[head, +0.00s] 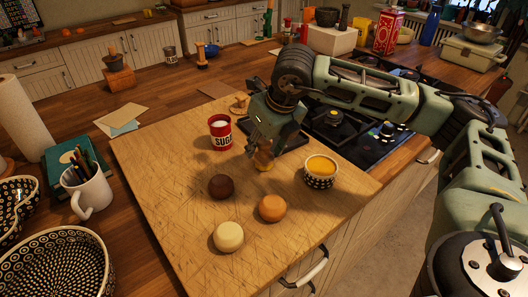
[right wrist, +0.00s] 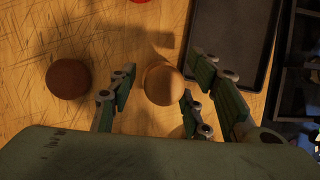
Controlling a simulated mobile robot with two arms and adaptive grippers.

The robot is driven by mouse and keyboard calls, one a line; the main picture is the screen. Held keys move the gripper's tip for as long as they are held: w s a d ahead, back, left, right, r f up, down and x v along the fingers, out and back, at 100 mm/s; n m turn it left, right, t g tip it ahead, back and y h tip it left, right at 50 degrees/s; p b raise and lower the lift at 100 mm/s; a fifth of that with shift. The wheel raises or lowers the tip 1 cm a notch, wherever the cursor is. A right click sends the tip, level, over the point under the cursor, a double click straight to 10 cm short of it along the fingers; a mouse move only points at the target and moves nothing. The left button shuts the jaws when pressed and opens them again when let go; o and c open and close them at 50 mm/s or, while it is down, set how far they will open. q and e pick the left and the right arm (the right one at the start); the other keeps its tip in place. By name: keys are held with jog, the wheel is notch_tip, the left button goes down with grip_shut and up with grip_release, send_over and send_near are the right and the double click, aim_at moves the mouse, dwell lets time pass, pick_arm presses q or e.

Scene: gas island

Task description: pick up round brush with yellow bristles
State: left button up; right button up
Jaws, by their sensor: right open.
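The round brush (head: 264,160) stands on the wooden cutting board (head: 165,200), partly hidden under my right gripper (head: 263,150) in the head view. Its brown wooden top shows, with a yellowish lower part. In the right wrist view a tan round top, which looks like the brush (right wrist: 163,84), lies between the spread fingers of my right gripper (right wrist: 158,92). The fingers are open around it; I cannot tell whether they touch it. My left gripper is not in view.
A brown ball (head: 221,187), an orange ball (head: 272,208) and a cream ball (head: 228,237) lie close by on the board. A red sugar tin (head: 220,132) and a patterned yellow-filled bowl (head: 320,172) flank the gripper. A dark tray (right wrist: 232,40) lies behind.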

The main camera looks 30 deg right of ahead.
jog(key=c, duration=1.1)
grip_shut()
jog(key=shift+r, duration=0.15)
jog(key=shift+r+b, duration=0.3)
jog(key=shift+r, duration=0.35)
jog(key=r, duration=0.3)
jog(key=shift+w+d+b, duration=0.15)
jog(key=shift+w+b, duration=0.2)
jog(key=w+d+r, duration=0.6)
jog(key=w, duration=0.3)
jog(key=shift+r+b, duration=0.25)
jog(key=shift+b, duration=0.05)
